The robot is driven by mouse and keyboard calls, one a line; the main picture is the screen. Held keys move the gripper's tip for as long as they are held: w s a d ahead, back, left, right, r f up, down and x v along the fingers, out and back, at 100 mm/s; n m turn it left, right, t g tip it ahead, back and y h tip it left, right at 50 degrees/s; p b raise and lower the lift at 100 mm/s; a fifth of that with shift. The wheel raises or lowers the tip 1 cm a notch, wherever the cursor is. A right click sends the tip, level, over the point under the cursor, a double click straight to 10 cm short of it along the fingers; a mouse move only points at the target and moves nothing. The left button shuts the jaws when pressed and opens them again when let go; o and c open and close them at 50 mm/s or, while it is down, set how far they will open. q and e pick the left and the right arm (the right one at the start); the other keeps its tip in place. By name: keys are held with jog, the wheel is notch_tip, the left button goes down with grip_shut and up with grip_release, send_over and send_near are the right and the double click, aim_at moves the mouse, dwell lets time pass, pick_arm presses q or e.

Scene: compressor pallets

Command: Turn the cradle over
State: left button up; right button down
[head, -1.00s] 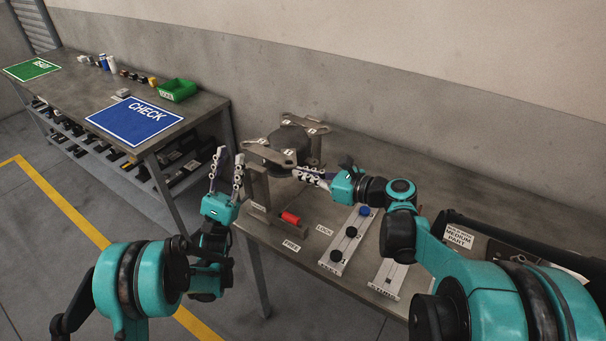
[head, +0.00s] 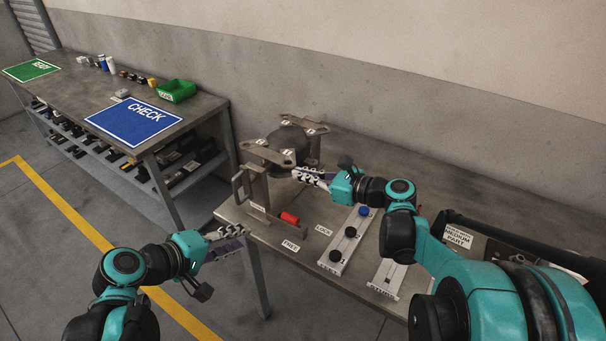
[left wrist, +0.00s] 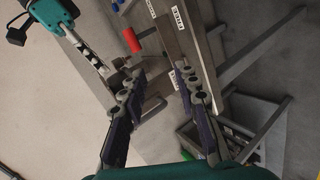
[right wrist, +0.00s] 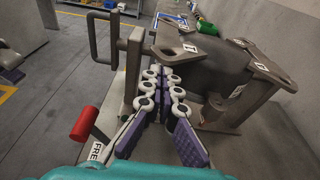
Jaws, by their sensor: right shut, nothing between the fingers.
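The cradle (head: 270,152) is a grey metal frame at the left end of the near bench, with a dark rounded body (head: 289,142) held in it. Its U-shaped handle (head: 238,187) sticks out at the left; the handle also shows in the right wrist view (right wrist: 92,38). My left gripper (head: 240,238) is open and empty, below and left of the handle, off the bench's edge. My right gripper (head: 299,174) is shut and empty, close beside the cradle's near side; I cannot tell whether it touches. A red lever (head: 290,218) lies by the FREE label (head: 291,246).
A LOCK label (head: 324,229) and a strip with round knobs (head: 349,236) lie on the near bench, right of the lever. A second bench with a blue CHECK mat (head: 134,119) and a green bin (head: 176,90) stands at the left. A floor gap separates the benches.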

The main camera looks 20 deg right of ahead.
pick_arm(q)
jog(key=s+a+f+m+y, duration=0.1)
jog(key=s+a+y, duration=0.2)
jog(key=a, duration=0.4)
jog(key=s+a+f+m+y+p, duration=0.1)
jog(key=s+a+f+m+y, duration=0.1)
jog(key=a, duration=0.4)
jog(key=s+a+f+m+t+y+p, duration=0.1)
jog(key=s+a+f+y, duration=0.1)
jog(key=s+a+y, duration=0.2)
jog(key=a+y, duration=0.1)
jog(key=a, duration=0.2)
jog(key=shift+s+a, duration=0.15)
jog(key=shift+a, duration=0.15)
pick_arm(e)
jog(key=shift+w+r+g+h, duration=0.15)
jog(key=shift+r+g+h, duration=0.15)
jog(key=shift+g, duration=0.1)
jog(key=shift+d+r, duration=0.1)
